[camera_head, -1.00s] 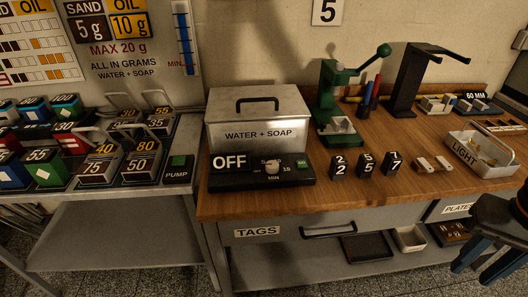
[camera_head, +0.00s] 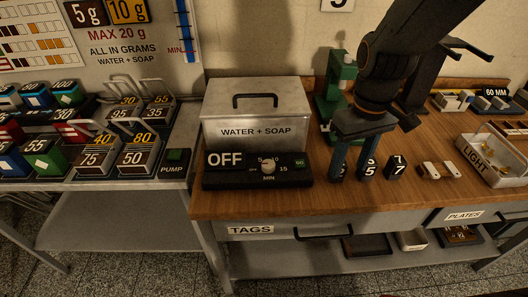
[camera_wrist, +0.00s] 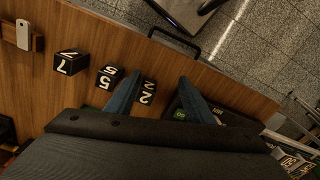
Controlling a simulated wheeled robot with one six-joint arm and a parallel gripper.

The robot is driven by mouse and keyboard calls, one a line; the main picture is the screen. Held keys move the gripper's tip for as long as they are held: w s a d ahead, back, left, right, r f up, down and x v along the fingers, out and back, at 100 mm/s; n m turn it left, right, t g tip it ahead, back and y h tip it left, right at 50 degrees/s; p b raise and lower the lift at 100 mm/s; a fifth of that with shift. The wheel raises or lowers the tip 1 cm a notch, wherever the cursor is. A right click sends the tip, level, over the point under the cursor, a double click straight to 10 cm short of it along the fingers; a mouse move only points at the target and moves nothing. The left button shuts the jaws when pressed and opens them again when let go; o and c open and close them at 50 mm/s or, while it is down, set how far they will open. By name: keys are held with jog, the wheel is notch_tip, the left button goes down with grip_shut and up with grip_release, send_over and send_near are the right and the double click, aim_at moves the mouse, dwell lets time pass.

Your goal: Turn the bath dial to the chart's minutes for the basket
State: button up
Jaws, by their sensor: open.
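The bath dial (camera_head: 268,167) is a small pale knob on a black base in front of the steel WATER + SOAP bath (camera_head: 226,133). The base reads OFF on the left, with 5, 10, 15 and MIN around the knob. The knob's exact pointing is too small to read. A green GO button (camera_head: 299,162) is right of it. The chart (camera_head: 30,35) with coloured squares hangs at upper left, partly cut off. My gripper (camera_head: 354,163) is open, pointing down right of the dial base, over the number blocks. In the wrist view my gripper (camera_wrist: 161,77) shows spread fingers.
Number blocks stand beneath and beside my gripper, including a 7 block (camera_head: 396,167) and a 2 block (camera_wrist: 148,92). A green press (camera_head: 337,75) stands behind. A LIGHT tray (camera_head: 490,172) is at right. Weights and the PUMP box (camera_head: 175,160) are at left.

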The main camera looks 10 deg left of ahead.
jog(key=w+a+r+n+p, duration=0.25)
jog(key=a+n, duration=0.25)
jog(key=a, duration=0.5)
jog(key=n+p, duration=0.2)
jog(key=n, duration=0.2)
send_over(269, 164)
jog(key=shift+f, duration=0.4)
jog(key=shift+f+p, duration=0.5)
jog(key=shift+f, duration=3.3)
jog(key=c, duration=1)
jog(key=shift+c, duration=0.2)
